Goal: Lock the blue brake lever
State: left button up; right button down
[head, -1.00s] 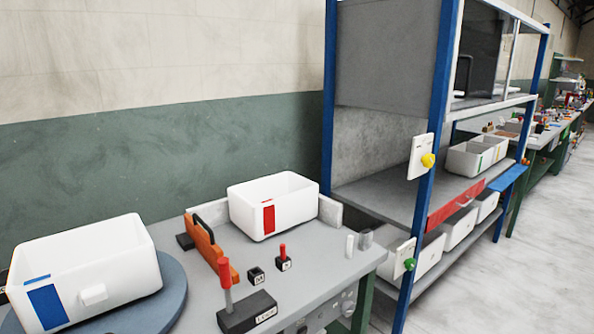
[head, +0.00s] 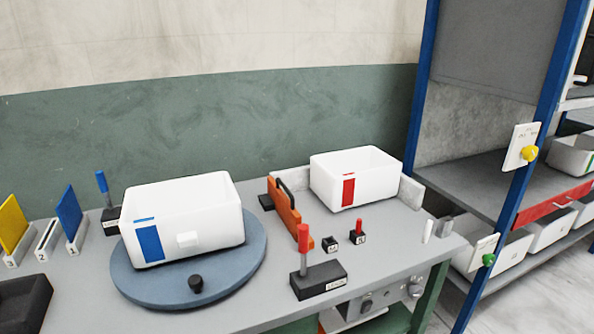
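The blue brake lever (head: 102,188) stands upright at the back left of the bench, behind the left side of the blue-marked white bin. It has a blue grip on a grey shaft in a black base (head: 111,221); the bin partly hides the base. The white bin with a blue label (head: 190,215) sits on a round blue-grey turntable (head: 135,285). A similar lever with a red grip (head: 303,240) stands upright on a black base at the front right. Neither of my grippers shows in the head view.
An orange divider (head: 283,215) stands between the turntable and a white bin with a red label (head: 325,185). Yellow (head: 12,224) and blue (head: 69,212) plates stand at the left, near a dark tray (head: 22,303). A blue-posted shelf (head: 520,180) stands at the right.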

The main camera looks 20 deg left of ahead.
aim_at(99, 174)
jog(key=u, duration=1.3)
